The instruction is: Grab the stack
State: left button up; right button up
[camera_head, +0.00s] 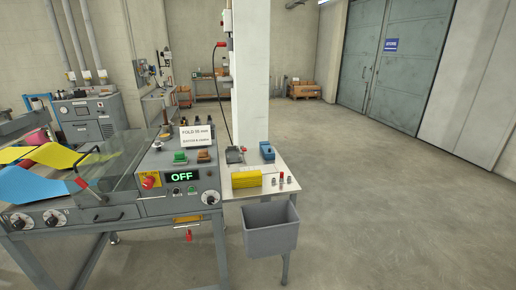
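A yellow block-like item (246,179), which looks like a small stack, lies on the white side table (262,192) to the right of the machine. It is small in the view, and I cannot tell separate layers in it. Neither of my grippers shows in the head view, so nothing is seen touching the yellow item.
A grey bin (270,232) is at the table's front. A white pillar (251,70) rises behind. Floor at right is clear.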

aim_at(250, 178)
jog(key=i+l+u, duration=0.45)
jog(key=l, duration=0.45)
jog(key=i+l+u, duration=0.4)
jog(key=l, duration=0.65)
jog(key=i+l+u, duration=0.1)
jog(key=l+u, duration=0.35)
jog(key=l, duration=0.65)
jog(key=l+u, duration=0.4)
jog(key=l, duration=0.7)
